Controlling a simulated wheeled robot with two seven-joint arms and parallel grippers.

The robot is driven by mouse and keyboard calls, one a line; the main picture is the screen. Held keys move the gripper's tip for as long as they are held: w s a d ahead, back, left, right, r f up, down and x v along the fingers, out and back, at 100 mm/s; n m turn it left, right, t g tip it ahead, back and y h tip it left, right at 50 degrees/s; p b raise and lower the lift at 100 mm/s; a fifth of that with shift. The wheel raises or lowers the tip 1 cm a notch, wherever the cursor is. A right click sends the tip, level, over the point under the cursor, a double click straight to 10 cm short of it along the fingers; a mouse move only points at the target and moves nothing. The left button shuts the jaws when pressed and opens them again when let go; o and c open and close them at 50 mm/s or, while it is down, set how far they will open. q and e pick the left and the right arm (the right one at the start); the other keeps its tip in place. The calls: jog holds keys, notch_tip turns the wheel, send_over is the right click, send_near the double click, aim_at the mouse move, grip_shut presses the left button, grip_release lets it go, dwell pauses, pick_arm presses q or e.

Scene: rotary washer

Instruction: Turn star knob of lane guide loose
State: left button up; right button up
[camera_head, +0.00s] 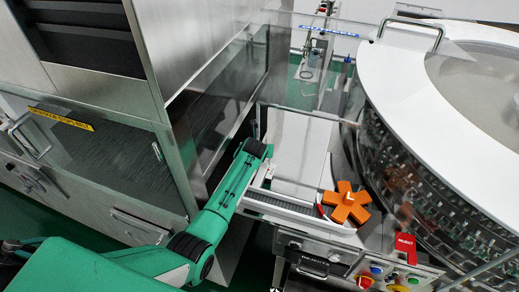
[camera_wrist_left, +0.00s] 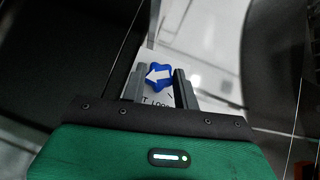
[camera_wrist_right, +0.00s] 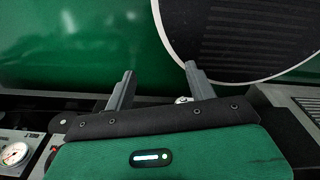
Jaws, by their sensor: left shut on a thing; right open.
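The star knob (camera_wrist_left: 158,70) is blue with a white arrow on its face. In the left wrist view it sits between the two fingers of my left gripper (camera_wrist_left: 160,78), which is shut on it. The arrow points to the left. A white label (camera_wrist_left: 155,100) with partly hidden lettering lies beside the knob. In the head view my left arm reaches to the machine beside the glass panel, and its gripper and the knob are hidden. My right gripper (camera_wrist_right: 158,70) is open and empty in the right wrist view.
An orange star wheel (camera_head: 345,203) stands right of my left arm, beside the conveyor (camera_head: 283,203). The large round washer (camera_head: 390,70) fills the right side. A steel cabinet (camera_head: 175,50) and glass panel stand left. A pressure gauge (camera_wrist_right: 14,153) shows near my right gripper.

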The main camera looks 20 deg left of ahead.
pick_arm(q)
jog(key=shift+r+n+y+p, duration=0.2)
jog(key=shift+n+y+p, duration=0.45)
jog(key=shift+p, duration=0.35)
jog(key=shift+d+f+n+g+y+p, duration=0.15)
jog(key=shift+n+g+y+p, duration=0.35)
jog(key=shift+n, duration=0.45)
jog(key=shift+w+d+n+y, duration=0.1)
jog(key=shift+w+n+y, duration=0.05)
jog(key=shift+n+y, duration=0.5)
jog(key=n+b, duration=0.1)
jog(key=n+g+y+b, duration=0.1)
jog(key=shift+w+d+f+n+g, duration=0.1)
jog(key=shift+d+f+n+g, duration=0.1)
jog(key=shift+n+g, duration=0.15)
jog(key=n+g+y+b, duration=0.1)
jog(key=n+g+b, duration=0.1)
jog(key=b, duration=0.3)
jog(key=n+g+y+b, duration=0.1)
jog(key=n+g+b, duration=0.1)
jog(key=b, duration=0.3)
jog(key=n+g+b, duration=0.2)
jog(key=n+b, duration=0.2)
jog(key=b, duration=0.1)
jog(key=shift+w+d+f+n+y, duration=0.1)
jog(key=shift+w+n+y, duration=0.2)
jog(key=shift+w+y, duration=0.1)
jog(key=shift+r+n+g+b, duration=0.25)
jog(key=shift+n+g+b, duration=0.15)
jog(key=shift+b, duration=0.65)
